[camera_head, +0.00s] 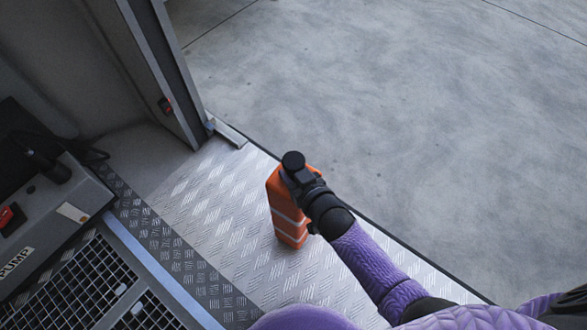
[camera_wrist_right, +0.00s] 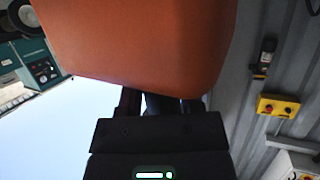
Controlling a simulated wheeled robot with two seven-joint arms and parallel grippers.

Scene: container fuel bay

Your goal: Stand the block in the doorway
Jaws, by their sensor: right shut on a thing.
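The orange block (camera_head: 288,218), with a pale band across it, is upright over the bright tread-plate floor (camera_head: 205,195) of the doorway. Its lower end looks to be at the plate, but I cannot tell whether it is touching. My right gripper (camera_head: 288,178) is shut on the upper part of the block, and my arm reaches in from the lower right. In the right wrist view the block (camera_wrist_right: 145,40) fills the top middle, held by the fingers, which are partly hidden behind it. My left gripper is not in view.
The doorway's outer edge runs diagonally past the block, with open concrete (camera_head: 400,120) beyond. A door post (camera_head: 175,75) stands at upper left. A grey pump unit (camera_head: 45,210) and floor grating (camera_head: 75,280) lie left. The right wrist view shows a yellow button box (camera_wrist_right: 278,106) on a wall.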

